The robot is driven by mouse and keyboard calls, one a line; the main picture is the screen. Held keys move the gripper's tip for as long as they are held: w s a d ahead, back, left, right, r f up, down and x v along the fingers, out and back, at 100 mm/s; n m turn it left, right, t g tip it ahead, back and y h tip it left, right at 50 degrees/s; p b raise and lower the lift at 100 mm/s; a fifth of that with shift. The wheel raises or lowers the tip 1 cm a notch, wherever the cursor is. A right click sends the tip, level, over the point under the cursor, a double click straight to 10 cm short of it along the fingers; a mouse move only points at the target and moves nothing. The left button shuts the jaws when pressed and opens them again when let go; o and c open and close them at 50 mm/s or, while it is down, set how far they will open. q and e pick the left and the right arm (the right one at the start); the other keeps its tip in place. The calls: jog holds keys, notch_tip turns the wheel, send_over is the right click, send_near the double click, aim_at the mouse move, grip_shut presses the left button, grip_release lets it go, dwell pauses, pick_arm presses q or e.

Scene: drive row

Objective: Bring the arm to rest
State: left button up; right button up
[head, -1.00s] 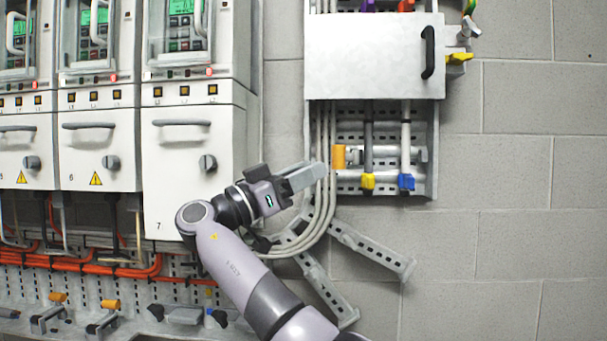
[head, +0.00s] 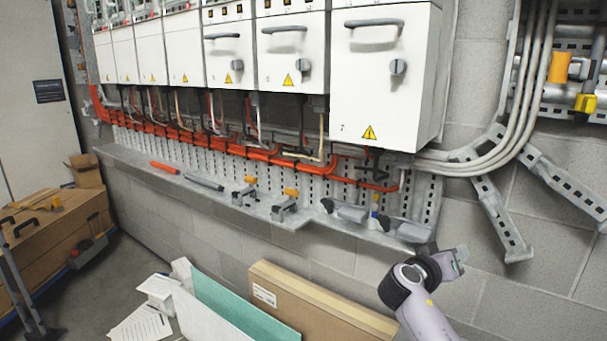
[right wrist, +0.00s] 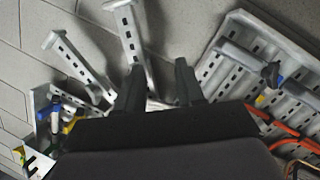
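My right arm comes in from the lower right in the head view. Its gripper (head: 458,259) is in front of the bare block wall, below and right of the perforated shelf. In the right wrist view the two dark fingers of the right gripper (right wrist: 159,66) stand apart with nothing between them, and metal brackets show beyond. My left gripper is not in view.
White drive cabinets (head: 385,80) hang above orange cables (head: 230,145). A metal shelf (head: 300,220) juts out with clamps and tools. Slotted brackets (head: 500,215) stick out at right. A cardboard box (head: 320,310) and panels stand below. Floor (head: 115,265) is open at left.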

jog(key=s+a+f+n+y, duration=0.2)
jog(key=s+a+f+y, duration=0.15)
jog(key=s+f, duration=0.55)
jog(key=s+a+f+n+y, duration=0.25)
jog(key=s+f+y, duration=0.2)
jog(key=f, duration=0.95)
jog(key=s+a+f+y+p, duration=0.1)
jog(key=s+a+y, duration=0.1)
jog(key=s, duration=0.8)
jog(key=s+a+f+y, duration=0.1)
jog(key=s+y, duration=0.3)
jog(key=s, duration=0.7)
jog(key=shift+s+a+f+n+y+p, duration=0.2)
jog(key=shift+a+n+y+p, duration=0.15)
jog(key=shift+a, duration=0.25)
jog(key=shift+a, duration=0.15)
